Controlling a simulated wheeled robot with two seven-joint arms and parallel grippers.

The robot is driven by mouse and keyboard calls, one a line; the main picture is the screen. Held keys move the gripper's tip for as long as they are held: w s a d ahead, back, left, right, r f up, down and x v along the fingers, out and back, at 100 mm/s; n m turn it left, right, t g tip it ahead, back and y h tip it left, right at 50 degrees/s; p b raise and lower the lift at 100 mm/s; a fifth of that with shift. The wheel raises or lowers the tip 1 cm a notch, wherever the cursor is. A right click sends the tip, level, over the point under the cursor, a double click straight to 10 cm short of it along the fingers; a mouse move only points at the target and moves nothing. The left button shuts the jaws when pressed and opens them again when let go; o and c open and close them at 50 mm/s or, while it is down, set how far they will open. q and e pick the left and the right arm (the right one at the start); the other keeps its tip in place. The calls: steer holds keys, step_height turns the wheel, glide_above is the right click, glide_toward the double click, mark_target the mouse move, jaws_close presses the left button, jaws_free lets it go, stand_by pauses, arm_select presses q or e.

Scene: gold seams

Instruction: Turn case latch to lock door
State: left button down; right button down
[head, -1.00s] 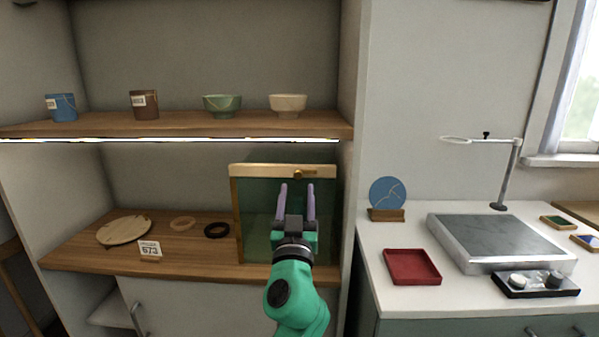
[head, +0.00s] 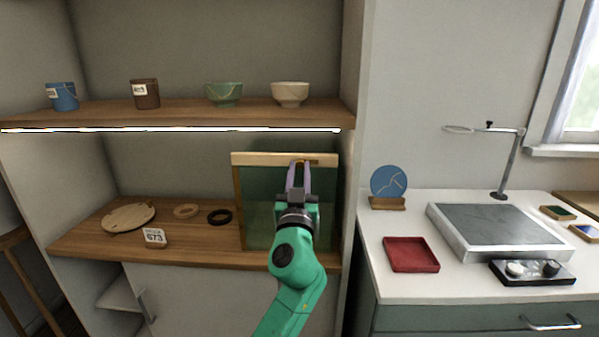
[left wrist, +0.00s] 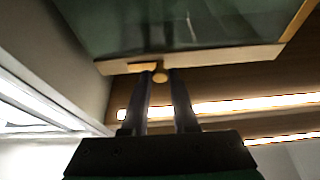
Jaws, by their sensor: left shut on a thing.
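The case door (head: 262,159) is a greenish glass panel with a pale wooden top rail. It stands upright on the lower shelf and also shows in the left wrist view (left wrist: 215,60). The small brass latch (left wrist: 160,76) sits on the rail. In the head view it is mostly hidden behind my fingers. My left gripper (head: 299,166) reaches up in front of the glass. Its two fingertips (left wrist: 161,77) are shut on the latch knob, one on each side. My right gripper is in neither view.
The upper shelf (head: 180,112), holding cups and bowls, is just above the case. A side wall (head: 350,160) stands close on the right.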

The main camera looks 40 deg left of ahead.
arm_select(q)
steer(key=m+h+p, duration=0.1)
steer(key=m, duration=0.1)
steer(key=m+t+h+p, duration=0.1)
steer(key=m, duration=0.2)
steer(key=shift+s+a+r+h, duration=0.1)
steer(key=shift+a+r+h, duration=0.05)
steer(key=shift+h, duration=0.25)
steer(key=m+h+p, duration=0.2)
steer(key=m+p, duration=0.3)
steer(key=m+h+p, duration=0.2)
steer(key=m+p, duration=0.3)
steer(key=p, duration=0.1)
steer(key=r+m+g+h+p, duration=0.1)
steer(key=m+h+p, duration=0.1)
steer(key=m+p, duration=0.3)
steer(key=shift+s+a+m+p, duration=0.2)
steer(key=shift+m+p, duration=0.2)
steer(key=shift+p, duration=0.35)
steer(key=shift+f+m+g+p, duration=0.2)
steer(key=shift+m+g+p, duration=0.1)
steer(key=shift+m+p, duration=0.5)
steer(key=c, duration=0.7)
jaws_free()
